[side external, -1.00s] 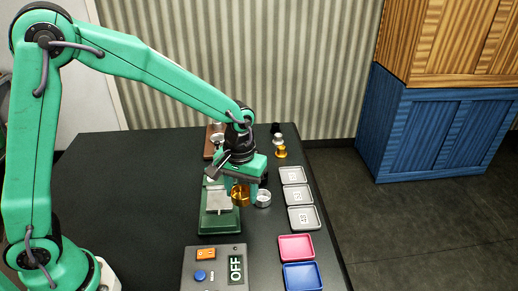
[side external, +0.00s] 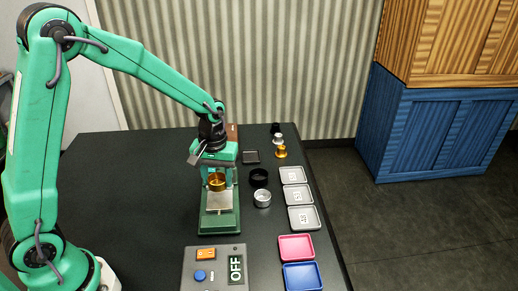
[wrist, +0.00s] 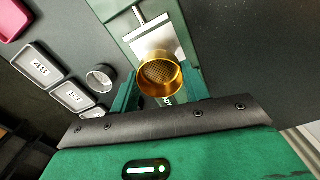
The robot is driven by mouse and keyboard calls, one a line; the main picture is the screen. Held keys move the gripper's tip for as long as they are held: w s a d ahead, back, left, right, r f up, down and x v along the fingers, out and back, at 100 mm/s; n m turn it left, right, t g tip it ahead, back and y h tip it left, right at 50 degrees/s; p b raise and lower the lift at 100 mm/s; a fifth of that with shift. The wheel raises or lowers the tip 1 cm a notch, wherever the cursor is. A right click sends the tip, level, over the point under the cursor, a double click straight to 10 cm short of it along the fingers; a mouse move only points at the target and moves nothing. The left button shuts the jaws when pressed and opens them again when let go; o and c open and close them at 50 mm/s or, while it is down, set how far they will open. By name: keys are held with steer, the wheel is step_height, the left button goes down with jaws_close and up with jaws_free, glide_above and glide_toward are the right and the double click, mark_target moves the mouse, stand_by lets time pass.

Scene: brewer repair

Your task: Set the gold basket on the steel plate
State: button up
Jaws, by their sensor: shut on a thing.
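The gold basket (side external: 217,182) is a short round cup with a mesh floor, seen from above in the wrist view (wrist: 160,77). My gripper (side external: 217,178) is shut on it and holds it over the green stand. The steel plate (side external: 218,204) is a bright flat plate on that stand, and it also shows in the wrist view (wrist: 157,40). The basket overlaps the far part of the plate in the side view. I cannot tell whether its bottom touches the plate.
A silver basket (side external: 262,198) and a black basket (side external: 259,177) stand right of the green stand (side external: 220,222). Grey numbered trays (side external: 303,218), a pink tray (side external: 297,247) and a blue tray (side external: 302,277) line the right edge. A control box (side external: 214,270) reading OFF is in front.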

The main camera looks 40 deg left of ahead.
mark_target(220, 199)
steer(key=shift+f, duration=1.9)
steer(key=shift+f, duration=0.6)
stand_by(1.9)
steer(key=o, duration=1.5)
steer(key=shift+c, duration=0.2)
steer(key=shift+r, duration=0.1)
steer(key=shift+r, duration=3.45)
steer(key=shift+r, duration=0.1)
